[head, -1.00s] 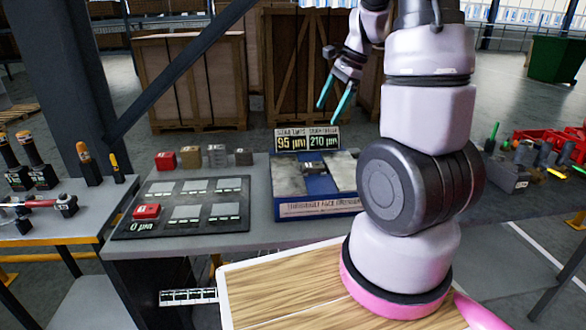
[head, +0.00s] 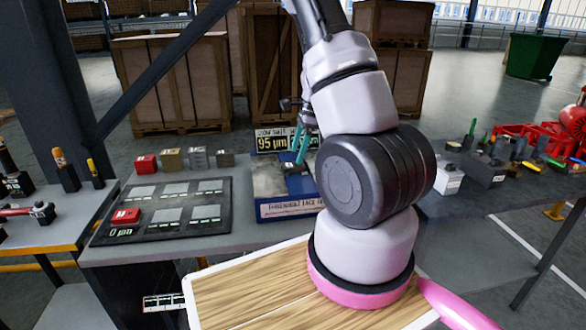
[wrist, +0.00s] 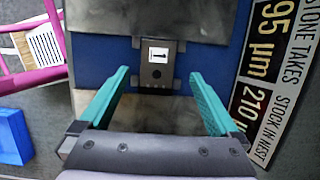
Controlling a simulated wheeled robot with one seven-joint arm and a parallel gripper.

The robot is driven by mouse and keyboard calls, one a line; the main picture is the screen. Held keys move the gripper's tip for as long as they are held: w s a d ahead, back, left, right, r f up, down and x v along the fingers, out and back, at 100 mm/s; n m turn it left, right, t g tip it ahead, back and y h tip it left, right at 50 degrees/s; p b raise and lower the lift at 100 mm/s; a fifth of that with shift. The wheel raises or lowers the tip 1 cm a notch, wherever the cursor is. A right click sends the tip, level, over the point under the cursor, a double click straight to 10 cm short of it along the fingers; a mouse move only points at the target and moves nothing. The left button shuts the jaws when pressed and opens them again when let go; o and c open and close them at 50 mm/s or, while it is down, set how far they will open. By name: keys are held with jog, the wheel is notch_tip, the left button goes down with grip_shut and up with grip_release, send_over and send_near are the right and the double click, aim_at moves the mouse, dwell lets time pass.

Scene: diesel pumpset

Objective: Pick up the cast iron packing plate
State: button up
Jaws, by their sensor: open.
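My gripper (head: 299,158) is open, its two teal fingers pointing down over the blue stand (head: 290,209) on the bench. In the wrist view my gripper (wrist: 160,76) has a small dark plate with a white tag marked 1 (wrist: 158,72) between its fingertips, apart from both. That plate lies between two grey slabs on the stand. I cannot tell from its look whether it is the cast iron packing plate.
The stand's sign (head: 272,142) rises close to my fingers and reads 95 µm. A dark mat (head: 150,235) with several pale pads and a red block (head: 125,216) lies left. Tools and red parts crowd the right bench. A blue tray (wrist: 12,136) shows in the wrist view.

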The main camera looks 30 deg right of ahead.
aim_at(293, 164)
jog(key=shift+x, duration=2)
jog(key=shift+s+a, duration=0.1)
jog(key=shift+s, duration=0.05)
grip_shut()
jog(key=shift+r, duration=0.1)
notch_tip(293, 164, up, 10)
